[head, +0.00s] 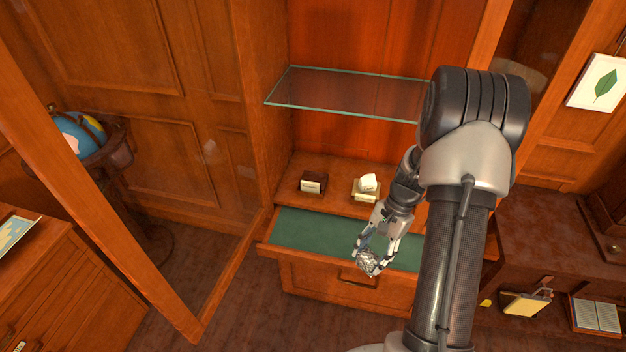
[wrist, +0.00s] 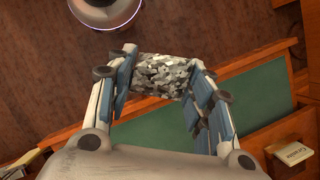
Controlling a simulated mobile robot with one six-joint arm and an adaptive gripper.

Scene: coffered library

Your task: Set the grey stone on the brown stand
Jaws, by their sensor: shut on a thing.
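The grey stone (head: 368,262) is a rough, glittering lump held between the fingers of my gripper (head: 371,252). In the wrist view the stone (wrist: 163,74) sits between both fingertips (wrist: 160,80), with a finger touching each side. My gripper holds it in the air over the front part of the open drawer. The brown stand (head: 313,182) is a small dark block with a pale label on its front. It stands on the wooden ledge behind the drawer, left of and beyond my gripper. I see nothing on top of it.
A pale stand with a white stone (head: 367,184) is right of the brown stand. The open drawer (head: 310,232) has a green lining. A glass shelf (head: 345,92) hangs above the ledge. A glass pane with a wooden frame (head: 110,180) is at the left.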

